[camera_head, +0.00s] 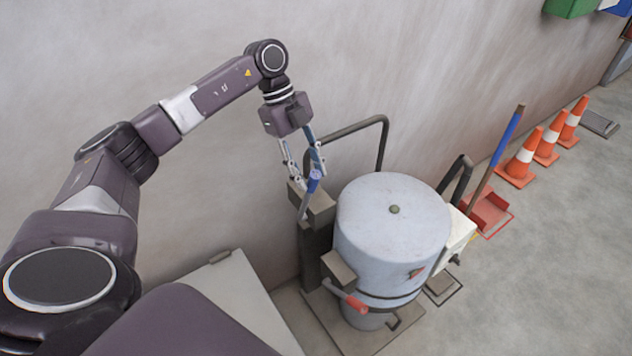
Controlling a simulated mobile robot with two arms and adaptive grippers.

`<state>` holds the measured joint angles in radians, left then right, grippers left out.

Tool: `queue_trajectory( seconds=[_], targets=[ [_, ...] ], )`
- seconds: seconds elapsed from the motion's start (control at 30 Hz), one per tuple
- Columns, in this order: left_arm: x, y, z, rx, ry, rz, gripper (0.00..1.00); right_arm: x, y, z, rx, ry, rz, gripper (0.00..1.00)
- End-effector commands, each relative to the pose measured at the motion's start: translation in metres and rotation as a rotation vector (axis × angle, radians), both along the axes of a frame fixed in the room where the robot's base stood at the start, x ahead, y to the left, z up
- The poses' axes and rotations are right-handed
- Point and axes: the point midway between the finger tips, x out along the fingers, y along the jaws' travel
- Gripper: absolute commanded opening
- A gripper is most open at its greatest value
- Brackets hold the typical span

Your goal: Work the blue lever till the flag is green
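The blue lever (313,184) has a blue grip on a thin grey shaft. It rises, tilted, from a grey-brown post beside the pale grey drum (391,232). My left gripper (307,174) points down at the top of the lever, fingers visibly apart. The lever's top shows at the right fingertip; I cannot tell whether they touch. A small red, flag-like mark (416,273) shows on the drum's lower right side; no green shows on the machine. A red-gripped handle (356,303) sticks out at the drum's front. My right gripper is out of view.
A dark bent rail (386,132) stands behind the drum, close to my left gripper. A white box (457,235) sits at its right. A blue-handled broom (505,138), red dustpan (487,210) and orange cones (522,157) stand along the wall.

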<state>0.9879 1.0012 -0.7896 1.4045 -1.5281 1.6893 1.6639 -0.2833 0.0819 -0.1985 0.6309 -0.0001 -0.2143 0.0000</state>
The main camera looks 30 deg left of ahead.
Motion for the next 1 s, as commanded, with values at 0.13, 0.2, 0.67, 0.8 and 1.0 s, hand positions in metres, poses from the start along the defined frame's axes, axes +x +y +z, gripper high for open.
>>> queue_trajectory(
  seconds=[0.13,0.2,0.67,0.8,1.0],
  targets=[
    [-0.001,-0.009,-0.018,0.000,0.003,-0.003,0.36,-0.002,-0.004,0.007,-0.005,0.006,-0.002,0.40],
    [-0.001,-0.011,-0.025,0.000,0.003,-0.002,0.36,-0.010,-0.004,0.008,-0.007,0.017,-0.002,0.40],
    [-0.001,-0.013,-0.031,0.000,0.000,-0.001,0.25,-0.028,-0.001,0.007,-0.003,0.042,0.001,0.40],
    [-0.001,-0.013,-0.031,0.000,0.000,-0.001,0.10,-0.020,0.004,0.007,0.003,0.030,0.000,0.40],
    [-0.001,-0.013,-0.031,0.000,0.000,-0.001,0.00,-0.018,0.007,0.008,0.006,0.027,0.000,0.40]
  ],
)
